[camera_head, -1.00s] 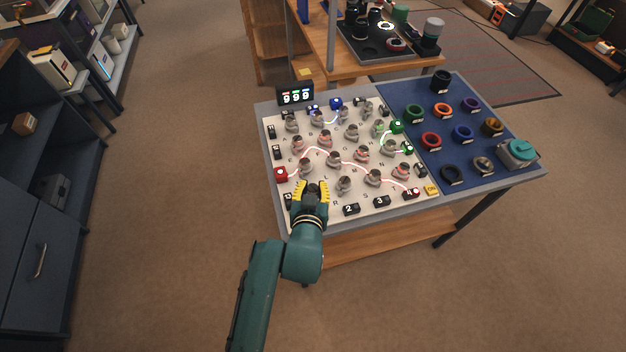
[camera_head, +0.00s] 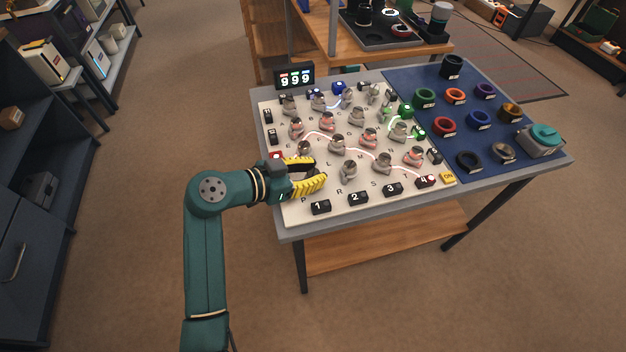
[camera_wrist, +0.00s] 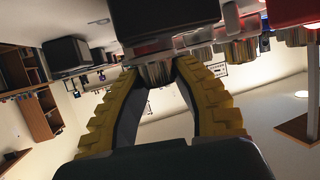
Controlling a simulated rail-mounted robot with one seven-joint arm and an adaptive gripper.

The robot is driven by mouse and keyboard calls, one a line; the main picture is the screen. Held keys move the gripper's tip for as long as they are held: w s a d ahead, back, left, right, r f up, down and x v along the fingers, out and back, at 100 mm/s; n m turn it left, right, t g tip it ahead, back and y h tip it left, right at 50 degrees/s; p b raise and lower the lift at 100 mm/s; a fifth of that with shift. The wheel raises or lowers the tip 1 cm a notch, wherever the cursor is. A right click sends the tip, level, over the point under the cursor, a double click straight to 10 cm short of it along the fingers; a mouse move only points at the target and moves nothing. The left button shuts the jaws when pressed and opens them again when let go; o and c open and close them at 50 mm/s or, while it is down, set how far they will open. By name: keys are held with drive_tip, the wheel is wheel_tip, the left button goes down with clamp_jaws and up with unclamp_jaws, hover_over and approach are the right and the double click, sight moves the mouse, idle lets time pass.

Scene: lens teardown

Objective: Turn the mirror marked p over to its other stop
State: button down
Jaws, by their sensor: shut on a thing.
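The printed letter P (camera_head: 303,198) lies on the white board (camera_head: 290,215) near its front left. My gripper (camera_head: 319,170) reaches in from the left, low over the board just behind that letter. Its yellow fingers hide most of the mirror there, so its tilt cannot be told in the head view. In the wrist view, a grey ribbed piece (camera_wrist: 157,73) sits between the fingertips (camera_wrist: 158,66), and the fingers are shut on it. By its place it is the mirror marked p. A similar mirror by R (camera_head: 349,170) stands to the right, clear of the fingers.
A red block (camera_head: 276,156) is close to my wrist. Numbered black blocks (camera_head: 320,207) line the front. A display (camera_head: 294,77) reads 999. Coloured rings lie on the blue mat (camera_head: 490,145).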

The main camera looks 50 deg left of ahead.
drive_tip(key=shift+f+m+g+h+b, duration=0.2)
drive_tip(key=shift+m+g+h+b, duration=0.3)
drive_tip(key=shift+m+h, duration=0.3)
drive_tip(key=shift+f+m+g+h+b, duration=0.15)
drive_tip(key=shift+m+g+h+b, duration=0.15)
drive_tip(key=shift+m+h+b, duration=0.5)
drive_tip(key=c, duration=0.8)
unclamp_jaws()
drive_tip(key=shift+d+r, duration=0.1)
drive_tip(key=shift+r, duration=0.1)
drive_tip(key=shift+s+a+r, duration=0.15)
drive_tip(key=shift+s+a, duration=0.05)
drive_tip(key=v, duration=1.1)
drive_tip(key=shift+s+a, duration=0.15)
drive_tip(key=shift+a, duration=0.1)
